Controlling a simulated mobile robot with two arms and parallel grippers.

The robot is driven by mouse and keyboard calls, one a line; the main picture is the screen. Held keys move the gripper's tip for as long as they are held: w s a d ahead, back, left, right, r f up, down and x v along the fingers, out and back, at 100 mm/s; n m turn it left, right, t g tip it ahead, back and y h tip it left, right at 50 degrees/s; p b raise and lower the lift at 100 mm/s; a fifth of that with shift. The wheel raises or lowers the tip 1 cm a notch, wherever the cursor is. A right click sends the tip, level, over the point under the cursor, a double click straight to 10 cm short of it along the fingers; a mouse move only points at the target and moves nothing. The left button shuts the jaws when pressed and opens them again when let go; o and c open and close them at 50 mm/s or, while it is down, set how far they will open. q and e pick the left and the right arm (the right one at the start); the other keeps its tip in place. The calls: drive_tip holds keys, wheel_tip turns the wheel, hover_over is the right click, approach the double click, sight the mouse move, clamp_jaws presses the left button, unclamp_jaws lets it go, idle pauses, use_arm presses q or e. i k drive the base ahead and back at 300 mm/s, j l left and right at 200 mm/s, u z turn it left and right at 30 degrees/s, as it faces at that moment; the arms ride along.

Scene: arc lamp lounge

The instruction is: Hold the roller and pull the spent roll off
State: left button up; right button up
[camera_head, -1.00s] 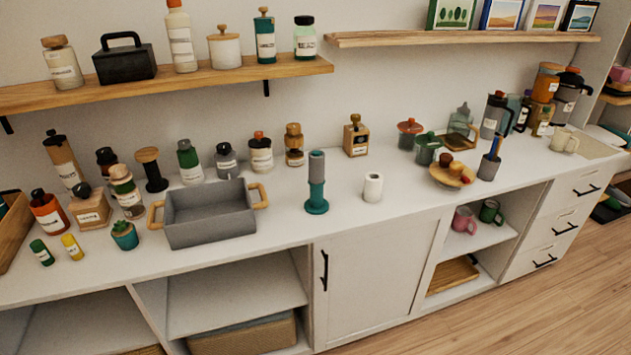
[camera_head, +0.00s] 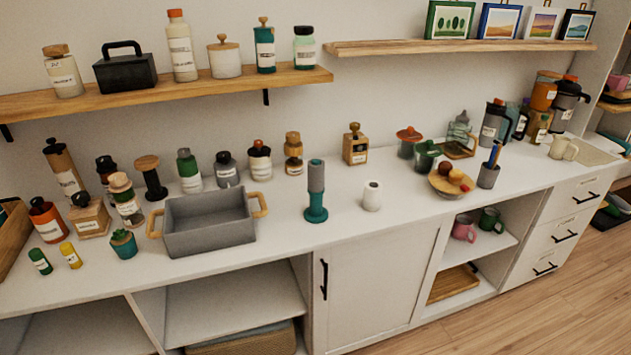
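A teal roller stand (camera_head: 316,213) stands upright on the white counter near its front edge. A grey roll (camera_head: 316,178) sits on its upper part, with a teal tip showing at the top. A white roll (camera_head: 372,196) with a dark hole in its top stands on the counter just to the right, apart from the roller. I cannot tell from the look alone which roll is the spent one. Neither of my grippers shows in the head view.
A grey tray (camera_head: 209,224) with wooden handles stands left of the roller. Bottles and jars line the back of the counter. A wooden plate (camera_head: 451,187) with small round items and a pen cup (camera_head: 488,176) stand to the right. Counter around both rolls is clear.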

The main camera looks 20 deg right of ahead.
sight(316, 172)
drive_tip(key=i+l+u, duration=0.15)
drive_tip(key=l, duration=0.3)
drive_tip(key=l+u, duration=0.15)
drive_tip(key=l, duration=0.3)
drive_tip(key=i+l+u, duration=0.15)
drive_tip(key=l, duration=0.35)
